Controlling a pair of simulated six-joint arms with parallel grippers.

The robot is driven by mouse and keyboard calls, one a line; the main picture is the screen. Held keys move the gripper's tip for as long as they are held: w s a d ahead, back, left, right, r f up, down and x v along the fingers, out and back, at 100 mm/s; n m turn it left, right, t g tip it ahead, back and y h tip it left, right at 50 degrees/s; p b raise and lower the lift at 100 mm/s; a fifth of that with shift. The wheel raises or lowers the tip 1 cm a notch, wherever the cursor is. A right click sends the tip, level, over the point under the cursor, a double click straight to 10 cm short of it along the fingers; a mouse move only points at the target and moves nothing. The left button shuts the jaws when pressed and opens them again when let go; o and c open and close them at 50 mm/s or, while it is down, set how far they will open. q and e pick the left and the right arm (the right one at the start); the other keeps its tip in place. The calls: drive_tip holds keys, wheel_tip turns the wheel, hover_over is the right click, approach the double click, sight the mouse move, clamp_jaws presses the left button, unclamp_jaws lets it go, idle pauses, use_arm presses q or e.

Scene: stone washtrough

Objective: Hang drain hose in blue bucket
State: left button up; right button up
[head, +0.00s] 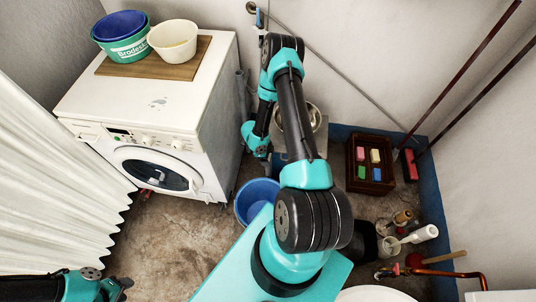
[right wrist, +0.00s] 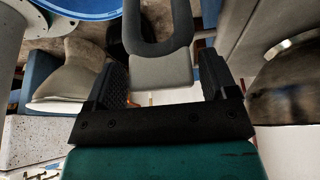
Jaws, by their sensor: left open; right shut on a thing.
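The blue bucket (head: 252,204) stands on the floor right of the washing machine, partly hidden by my right arm. A blue rim (right wrist: 85,6), which looks like the bucket's, shows at the top left of the right wrist view. My right gripper (head: 264,160) is beyond the bucket, beside the machine. In the right wrist view it is shut on a grey piece with a dark curved loop (right wrist: 160,68), which looks like the drain hose end. A grey hose length (head: 243,88) shows beside the machine. My left gripper (head: 122,288) is open and empty at the lower left.
The washing machine (head: 155,135) carries a board (head: 150,68) with tubs. A brown crate (head: 352,172) with coloured blocks stands at the right, near brushes and a bottle (head: 424,234). A white curtain (head: 50,190) hangs left. Floor before the machine is clear.

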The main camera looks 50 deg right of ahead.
wheel_tip(320, 180, down, 20)
drive_tip(key=shift+r, duration=0.2)
idle(2.7)
drive_tip(key=o, duration=0.9)
drive_tip(key=v, duration=1.7)
drive_tip(key=shift+w+r, duration=0.15)
idle(0.3)
